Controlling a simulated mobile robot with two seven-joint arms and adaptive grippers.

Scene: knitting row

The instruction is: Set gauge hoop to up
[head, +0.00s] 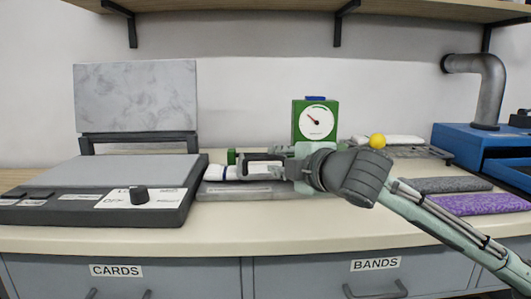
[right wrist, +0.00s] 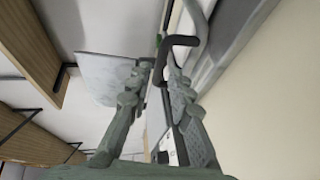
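The gauge (head: 301,132) is a green box with a white round dial and a blue top, upright at the back of the bench. My right gripper (head: 247,168) reaches in from the right, in front of and below the gauge, with its fingers pointing left. In the right wrist view its two fingers (right wrist: 158,68) stand apart. A dark, bent bar (right wrist: 183,40), seemingly the hoop, shows at the fingertips there; I cannot tell if they touch it. The gripper and forearm hide part of the gauge's base. My left gripper is not in view.
A flat machine (head: 120,170) with a knob and an upright grey panel (head: 135,97) stands at the left. A yellow ball (head: 377,141) shows behind my right wrist. Grey and purple knitted strips (head: 480,204) lie at the right, beside a blue unit (head: 460,140) with a pipe.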

